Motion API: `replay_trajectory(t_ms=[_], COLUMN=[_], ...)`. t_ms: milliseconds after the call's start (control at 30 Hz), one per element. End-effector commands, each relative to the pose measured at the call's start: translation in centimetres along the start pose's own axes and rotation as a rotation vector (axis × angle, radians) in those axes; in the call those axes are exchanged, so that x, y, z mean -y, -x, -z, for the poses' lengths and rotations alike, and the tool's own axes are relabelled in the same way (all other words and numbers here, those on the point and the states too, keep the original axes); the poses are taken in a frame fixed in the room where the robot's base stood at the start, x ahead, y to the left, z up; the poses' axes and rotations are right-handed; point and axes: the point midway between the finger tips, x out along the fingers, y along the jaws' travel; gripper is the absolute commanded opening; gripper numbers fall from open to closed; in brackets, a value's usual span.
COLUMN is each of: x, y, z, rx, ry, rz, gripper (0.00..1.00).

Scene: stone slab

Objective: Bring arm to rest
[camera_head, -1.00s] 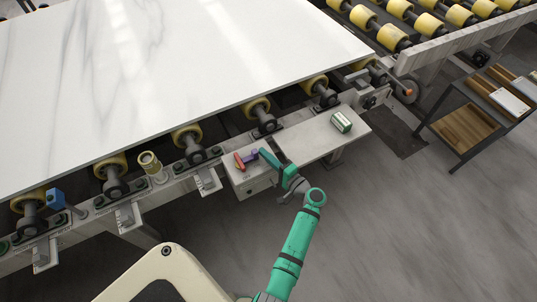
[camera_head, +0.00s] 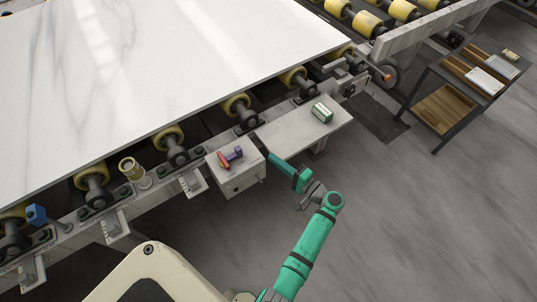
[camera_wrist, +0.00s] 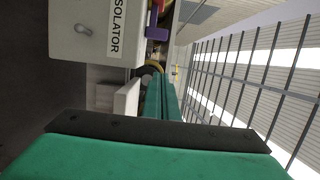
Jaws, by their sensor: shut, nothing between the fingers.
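My green arm reaches up from the bottom of the head view. My gripper (camera_head: 273,158) is shut and empty, with its tip at the front edge of the grey ledge (camera_head: 285,137) beside the conveyor. In the wrist view the closed green fingers (camera_wrist: 161,98) point away from the camera, with no object between them. A purple item (camera_head: 234,154) and a red item (camera_head: 223,160) lie on the grey box (camera_head: 236,181), left of the gripper and apart from it.
A large white stone slab (camera_head: 150,70) lies on yellow rollers behind. A green-and-white item (camera_head: 322,112) sits on the ledge's right end. A shelf cart (camera_head: 445,105) stands at right. Open floor (camera_head: 420,220) lies at lower right.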

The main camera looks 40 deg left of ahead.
Motion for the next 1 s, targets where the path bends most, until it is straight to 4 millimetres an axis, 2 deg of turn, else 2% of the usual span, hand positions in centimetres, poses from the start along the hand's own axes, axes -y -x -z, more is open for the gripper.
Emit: replay_trajectory(t_ms=[133,733,867,1000], x=[0.0,-0.4,-3.0,-8.0], y=[0.6,0.7,1.9,5.0], z=[0.0,-0.1,-1.0,-3.0], rx=[0.0,-0.009,-0.064,-0.182], ry=[0.0,-0.001,-0.003,0.006], rz=[0.0,-0.01,-0.081,-0.231], gripper=[0.0,0.0,0.0,0.0])
